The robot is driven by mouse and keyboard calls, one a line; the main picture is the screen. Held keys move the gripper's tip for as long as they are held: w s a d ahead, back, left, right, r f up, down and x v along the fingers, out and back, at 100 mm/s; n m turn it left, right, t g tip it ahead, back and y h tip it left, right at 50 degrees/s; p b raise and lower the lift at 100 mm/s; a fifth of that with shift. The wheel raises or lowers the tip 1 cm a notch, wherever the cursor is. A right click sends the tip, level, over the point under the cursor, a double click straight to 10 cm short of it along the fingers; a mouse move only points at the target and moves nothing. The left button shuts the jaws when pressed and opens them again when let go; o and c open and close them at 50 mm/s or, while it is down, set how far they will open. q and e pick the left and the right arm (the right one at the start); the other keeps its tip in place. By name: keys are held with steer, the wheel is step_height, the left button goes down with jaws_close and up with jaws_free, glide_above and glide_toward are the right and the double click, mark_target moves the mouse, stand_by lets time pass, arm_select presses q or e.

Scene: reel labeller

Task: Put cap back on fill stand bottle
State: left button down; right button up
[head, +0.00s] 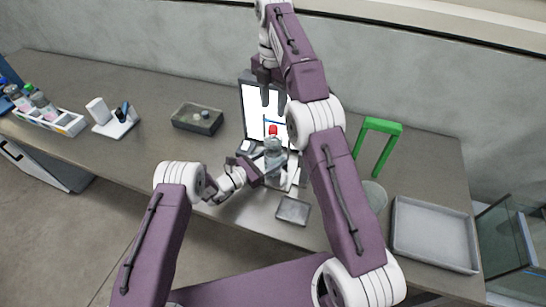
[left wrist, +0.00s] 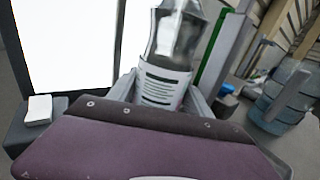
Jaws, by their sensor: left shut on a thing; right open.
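A clear bottle (head: 273,158) stands upright in front of a white lit panel (head: 256,108). My left gripper (head: 268,172) is shut around its lower body. The left wrist view shows the bottle (left wrist: 168,60) between the fingers, with a white label with dark lines; its top is out of frame. A small red cap-like piece (head: 272,130) shows at the bottle's top in the head view; I cannot tell whether it is seated. My right gripper (head: 273,102) is open and empty, pointing down above the red piece.
A dark tray (head: 186,125) with a small round thing in it lies left of the panel. A small grey tray (head: 293,211) sits at the front edge. A green frame (head: 382,126) and large grey tray (head: 432,234) are at right. A bottle rack (head: 62,123) stands far left.

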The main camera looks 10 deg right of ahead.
mark_target(273, 128)
steer(key=shift+f, duration=0.1)
steer(key=shift+f, duration=3.9)
